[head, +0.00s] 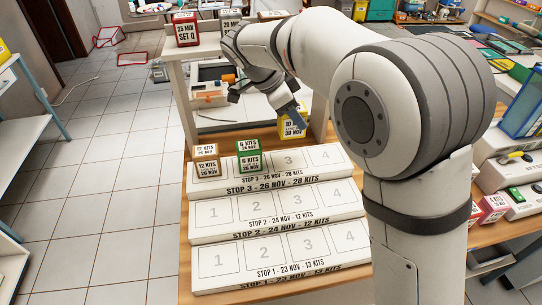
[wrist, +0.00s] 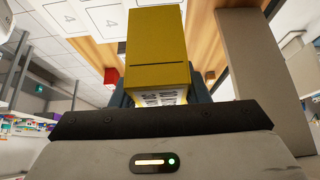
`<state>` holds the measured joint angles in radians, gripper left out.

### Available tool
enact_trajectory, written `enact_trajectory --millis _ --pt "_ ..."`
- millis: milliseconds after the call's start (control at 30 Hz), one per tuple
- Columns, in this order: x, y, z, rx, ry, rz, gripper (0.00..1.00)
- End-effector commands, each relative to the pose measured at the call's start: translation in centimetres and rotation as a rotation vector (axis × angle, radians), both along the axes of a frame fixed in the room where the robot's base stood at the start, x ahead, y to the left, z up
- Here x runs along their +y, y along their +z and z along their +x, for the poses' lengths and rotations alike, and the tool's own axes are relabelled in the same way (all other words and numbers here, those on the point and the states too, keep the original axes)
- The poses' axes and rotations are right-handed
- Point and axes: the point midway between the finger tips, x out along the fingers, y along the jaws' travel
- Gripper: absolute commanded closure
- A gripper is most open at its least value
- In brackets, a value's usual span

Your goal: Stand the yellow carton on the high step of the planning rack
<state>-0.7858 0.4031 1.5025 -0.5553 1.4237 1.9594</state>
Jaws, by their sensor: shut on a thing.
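The yellow carton (head: 293,129) is in my gripper (head: 289,112), behind slot 3 of the high step in the head view. In the wrist view the yellow carton (wrist: 157,62) fills the middle, with the dark fingers partly hidden behind it. The white planning rack (head: 276,222) has three steps. Its high step (head: 325,158) bears a brown-and-white carton (head: 206,161) on slot 1 and a green-and-white carton (head: 249,157) on slot 2. Slots 3 and 4 of that step are bare. I cannot tell whether the yellow carton touches anything below it.
The middle step (head: 275,211) and low step (head: 278,255) are bare. A shelf behind holds a red carton (head: 186,29) marked SET Q. Red and white cartons (head: 492,207) and a blue bin (head: 525,105) stand at the right. Tiled floor lies open at the left.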

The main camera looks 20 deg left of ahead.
Motion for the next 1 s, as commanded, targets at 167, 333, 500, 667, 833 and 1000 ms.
enact_trajectory --millis 167,333,500,667,833,1000 --pt "0.1 -2.4 -0.1 0.003 0.005 -0.004 0.82" --pt "0.4 -5.3 -0.4 0.002 0.012 -0.002 0.82" --pt "0.6 -6.6 -0.5 0.0 0.015 0.0 0.82" --pt "0.7 -8.7 -0.5 0.002 0.018 -0.002 0.82" --pt "0.7 -10.0 -0.5 0.0 0.019 -0.001 0.82" --pt "0.7 -10.0 -0.5 0.0 0.019 0.0 0.82"
